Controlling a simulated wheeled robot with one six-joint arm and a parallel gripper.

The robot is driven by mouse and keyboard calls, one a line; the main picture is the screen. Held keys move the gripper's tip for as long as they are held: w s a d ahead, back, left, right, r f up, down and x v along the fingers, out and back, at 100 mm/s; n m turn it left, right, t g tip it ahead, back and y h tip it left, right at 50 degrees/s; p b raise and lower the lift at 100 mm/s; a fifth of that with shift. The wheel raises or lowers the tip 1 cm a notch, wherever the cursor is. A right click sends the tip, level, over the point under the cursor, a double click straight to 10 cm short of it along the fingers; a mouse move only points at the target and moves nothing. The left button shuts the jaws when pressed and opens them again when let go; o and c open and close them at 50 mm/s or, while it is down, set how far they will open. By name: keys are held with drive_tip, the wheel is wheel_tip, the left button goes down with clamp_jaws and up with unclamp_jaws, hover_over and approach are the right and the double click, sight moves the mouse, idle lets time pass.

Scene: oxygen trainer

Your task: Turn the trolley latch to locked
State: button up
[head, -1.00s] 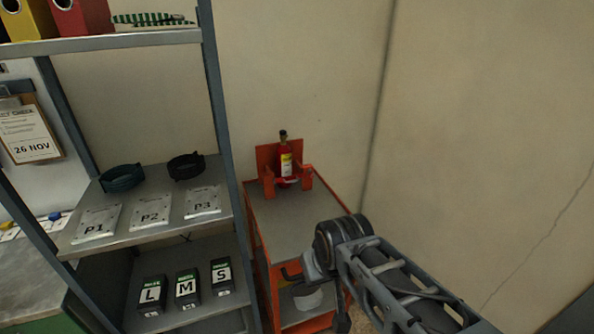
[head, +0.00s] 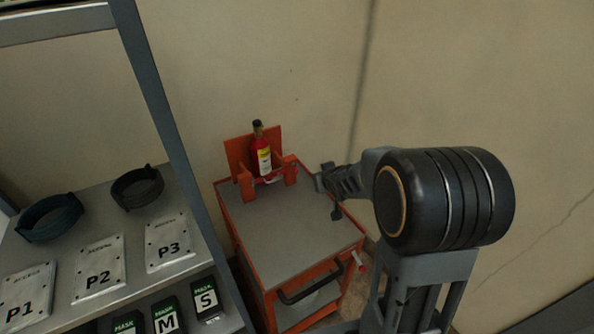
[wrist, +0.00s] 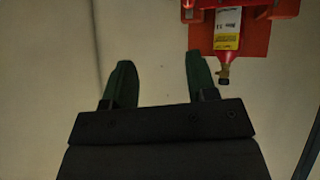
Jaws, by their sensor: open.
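The orange trolley with a grey top (head: 285,228) stands against the wall corner. A red cylinder (head: 260,157) with a yellow label stands in an orange bracket (head: 238,152) at its back. In the wrist view the cylinder (wrist: 228,35) is upside down at the upper right. A small red and white part (head: 359,262) shows at the trolley's right front corner; I cannot tell whether it is the latch or how it is set. My gripper (head: 322,183) is over the trolley's right side, right of the bracket. In the wrist view my gripper (wrist: 160,66) is open and empty.
A dark handle (head: 308,285) crosses the trolley's front. A grey shelf unit (head: 165,110) stands close on the left, holding plates, dark rings (head: 137,188) and labelled boxes (head: 206,299). Walls close off the back and right. The trolley's top is clear in front of the bracket.

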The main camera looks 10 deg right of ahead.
sight(296, 172)
drive_tip(key=w+a+f+t+y+p, duration=0.1)
drive_tip(key=w+f, duration=0.3)
drive_tip(key=w, duration=0.2)
drive_tip(key=w+a+f+n+t+y+p, duration=0.1)
drive_tip(key=w+a+f, duration=0.1)
drive_tip(key=w+f, duration=0.2)
drive_tip(key=w+a+f+y+p, duration=0.1)
drive_tip(key=w+f+y, duration=0.1)
drive_tip(key=w+f, duration=0.3)
drive_tip(key=shift+w+a+n+t+p, duration=0.15)
drive_tip(key=shift+w+t+p, duration=0.05)
drive_tip(key=shift+w, duration=0.5)
drive_tip(key=shift+w+a+n+t+p, duration=0.15)
drive_tip(key=shift+w+t, duration=0.05)
drive_tip(key=shift+w, duration=0.45)
drive_tip(key=c, duration=0.9)
